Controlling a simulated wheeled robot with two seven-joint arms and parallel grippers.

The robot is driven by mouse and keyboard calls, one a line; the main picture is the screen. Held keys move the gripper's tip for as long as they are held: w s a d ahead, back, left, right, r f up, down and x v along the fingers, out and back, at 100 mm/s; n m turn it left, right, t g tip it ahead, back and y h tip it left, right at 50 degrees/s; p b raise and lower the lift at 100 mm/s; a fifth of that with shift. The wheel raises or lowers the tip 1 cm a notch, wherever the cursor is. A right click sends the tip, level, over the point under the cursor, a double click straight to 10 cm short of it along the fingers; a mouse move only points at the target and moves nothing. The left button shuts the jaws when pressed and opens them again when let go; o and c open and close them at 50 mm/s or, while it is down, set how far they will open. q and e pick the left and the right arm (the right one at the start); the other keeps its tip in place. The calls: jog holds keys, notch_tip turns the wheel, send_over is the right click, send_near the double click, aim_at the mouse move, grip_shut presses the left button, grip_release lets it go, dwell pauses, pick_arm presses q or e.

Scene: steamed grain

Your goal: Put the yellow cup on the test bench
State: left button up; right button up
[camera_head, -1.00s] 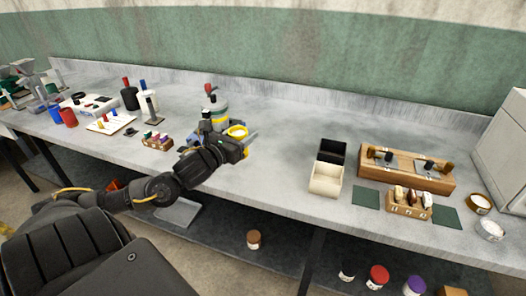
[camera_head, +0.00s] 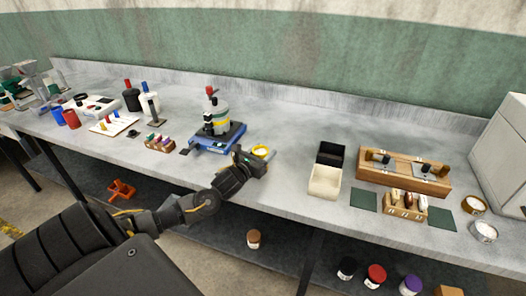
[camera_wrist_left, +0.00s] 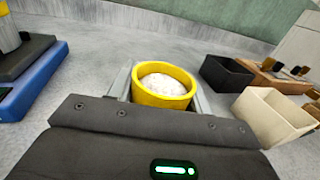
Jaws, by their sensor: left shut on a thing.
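The yellow cup (camera_head: 261,152) is at the tip of my left gripper (camera_head: 257,158) in the head view, over the bench right of the blue-based device. In the left wrist view the yellow cup (camera_wrist_left: 164,88) is upright, with white grainy contents inside. My left gripper (camera_wrist_left: 163,92) is shut on it, with grey fingers on both sides. The gripper body hides the lower part of the cup, so I cannot tell whether it touches the bench. The test bench (camera_head: 285,165) is a long grey worktop. My right gripper is not in view.
The blue-based device (camera_head: 217,138) stands left of the cup. A black box (camera_head: 330,153) and a cream box (camera_head: 326,182) stand to the right, near a wooden rack (camera_head: 404,174). Bare bench lies between the cup and these boxes.

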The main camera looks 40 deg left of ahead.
pick_arm(q)
jog(key=shift+f, duration=0.15)
jog(key=shift+f, duration=0.2)
jog(key=o, duration=1)
jog(key=shift+r, duration=0.2)
jog(key=s, duration=0.3)
jog(key=s+b, duration=0.1)
jog(key=s, duration=0.7)
jog(key=shift+d+b, duration=0.4)
jog(key=shift+s, duration=0.5)
